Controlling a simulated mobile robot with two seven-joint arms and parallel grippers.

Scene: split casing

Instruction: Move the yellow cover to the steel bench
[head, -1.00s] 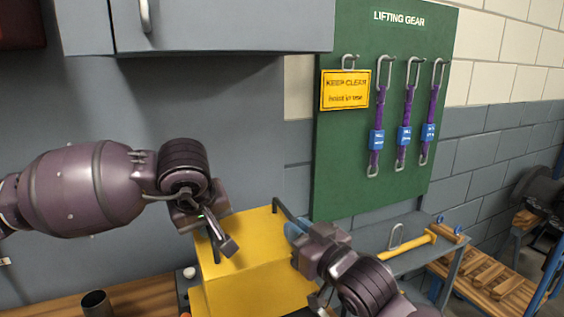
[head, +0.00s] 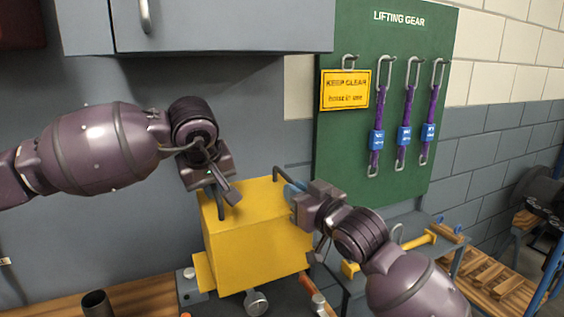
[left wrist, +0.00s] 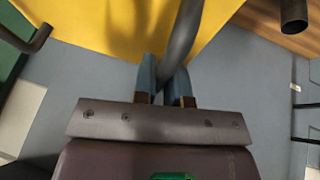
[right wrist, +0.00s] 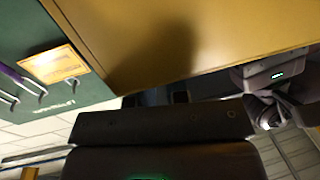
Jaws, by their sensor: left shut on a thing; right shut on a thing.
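The yellow cover (head: 258,245) is a box-shaped shell with dark bar handles on top, roughly upright and held up between my two grippers. My left gripper (head: 222,198) is shut on its left handle. In the left wrist view the blue fingers (left wrist: 168,85) close around the dark bar, above the yellow top. My right gripper (head: 293,194) is shut at the right handle. In the right wrist view its fingertips are mostly hidden in shadow below the cover (right wrist: 230,35). The steel bench (head: 420,222) is at the right, partly hidden by my right arm.
A yellow-headed tool (head: 415,243) lies on the steel bench. A metal knob (head: 256,301) and a red-handled tool (head: 312,290) show below the cover. A dark cup (head: 96,303) stands on the wooden bench at left. The green lifting board (head: 385,110) hangs behind.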

